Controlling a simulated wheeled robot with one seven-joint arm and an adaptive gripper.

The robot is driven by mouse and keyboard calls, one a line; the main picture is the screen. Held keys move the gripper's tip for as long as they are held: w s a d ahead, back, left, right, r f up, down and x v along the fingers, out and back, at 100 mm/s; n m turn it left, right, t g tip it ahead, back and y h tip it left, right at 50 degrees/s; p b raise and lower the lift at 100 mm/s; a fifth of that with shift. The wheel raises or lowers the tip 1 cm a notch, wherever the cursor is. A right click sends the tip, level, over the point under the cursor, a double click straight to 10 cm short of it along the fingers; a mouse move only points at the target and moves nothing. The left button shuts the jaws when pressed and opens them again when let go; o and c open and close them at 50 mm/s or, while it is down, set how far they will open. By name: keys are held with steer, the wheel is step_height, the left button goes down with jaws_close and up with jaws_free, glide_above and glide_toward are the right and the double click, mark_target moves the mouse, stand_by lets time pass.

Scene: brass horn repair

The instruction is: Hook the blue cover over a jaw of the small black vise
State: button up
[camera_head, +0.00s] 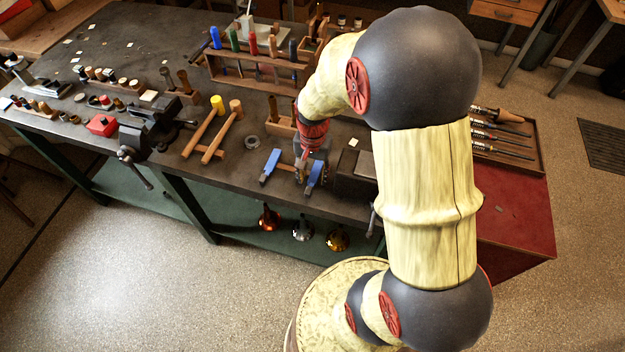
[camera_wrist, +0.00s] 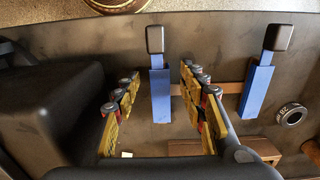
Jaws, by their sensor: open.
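Two blue strips with dark end pieces lie on the bench. One blue strip (camera_head: 316,174) is under my gripper (camera_head: 311,168), and the other blue strip (camera_head: 271,162) lies to its left. In the wrist view the first strip (camera_wrist: 160,97) shows between the two fingers of my gripper (camera_wrist: 158,92), with gaps on both sides. The other strip (camera_wrist: 257,92) is outside the fingers, to the right. My gripper is open and empty. A black vise (camera_head: 150,128) stands on the left part of the bench. A dark block-like body (camera_head: 355,172), partly hidden by my arm, stands right of my gripper.
Two mallets (camera_head: 208,132) lie between the black vise and the strips. A wooden tool rack (camera_head: 255,68) stands behind. A dark ring (camera_head: 250,142) lies near the strips, also in the wrist view (camera_wrist: 291,114). A wooden bar (camera_wrist: 228,88) runs between the strips.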

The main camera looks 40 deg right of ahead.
steer(key=shift+f, duration=0.3)
steer(key=shift+r, duration=0.1)
steer(key=shift+c, duration=1.1)
steer(key=c, duration=0.8)
jaws_close()
